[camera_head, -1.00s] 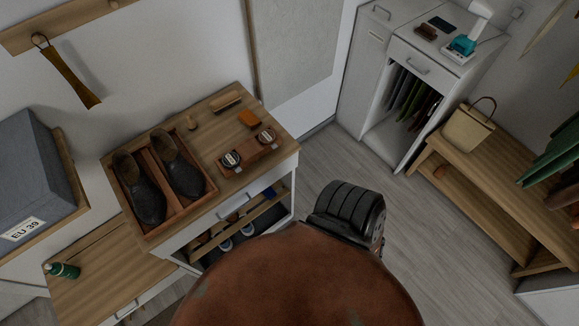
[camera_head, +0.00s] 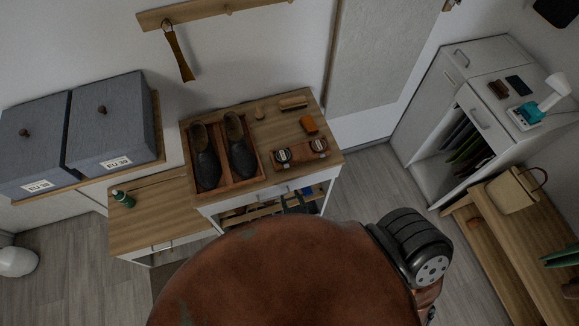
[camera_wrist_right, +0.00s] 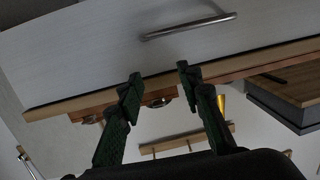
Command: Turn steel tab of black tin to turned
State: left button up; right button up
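Two small round tins with pale-centred lids and dark rims sit on a brown wooden stand (camera_head: 300,155) near the front right of the wood-topped cabinet. The left tin (camera_head: 283,156) and right tin (camera_head: 318,145) look alike; I cannot tell which is the black one, and their tabs are too small to read. In the right wrist view, my right gripper (camera_wrist_right: 159,72) is open and empty, its two dark green fingers apart before the cabinet's front edge. One round tin edge (camera_wrist_right: 159,102) shows beyond the fingers. My left gripper is not in view.
The cabinet top (camera_head: 273,118) also holds a tray of dark shoes (camera_head: 223,155), a brush (camera_head: 293,103) and an orange block (camera_head: 309,124). A drawer handle (camera_wrist_right: 190,27) shows near the right gripper. Grey boxes (camera_head: 110,120) stand left; open floor (camera_head: 372,180) lies right.

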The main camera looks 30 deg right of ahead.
jog(key=m+t+h, duration=0.1)
jog(key=h, duration=0.1)
send_near(286, 165)
jog(key=p+x, duration=0.1)
jog(key=x, duration=0.5)
jog(key=shift+p, duration=0.3)
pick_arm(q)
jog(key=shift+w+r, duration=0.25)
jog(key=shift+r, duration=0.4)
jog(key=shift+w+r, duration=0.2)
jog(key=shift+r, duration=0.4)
pick_arm(e)
jog(key=shift+w+d+f, duration=0.1)
jog(key=shift+w+d, duration=0.1)
jog(key=shift+w, duration=0.4)
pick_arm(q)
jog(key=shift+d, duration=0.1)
pick_arm(e)
jog(key=shift+c, duration=0.3)
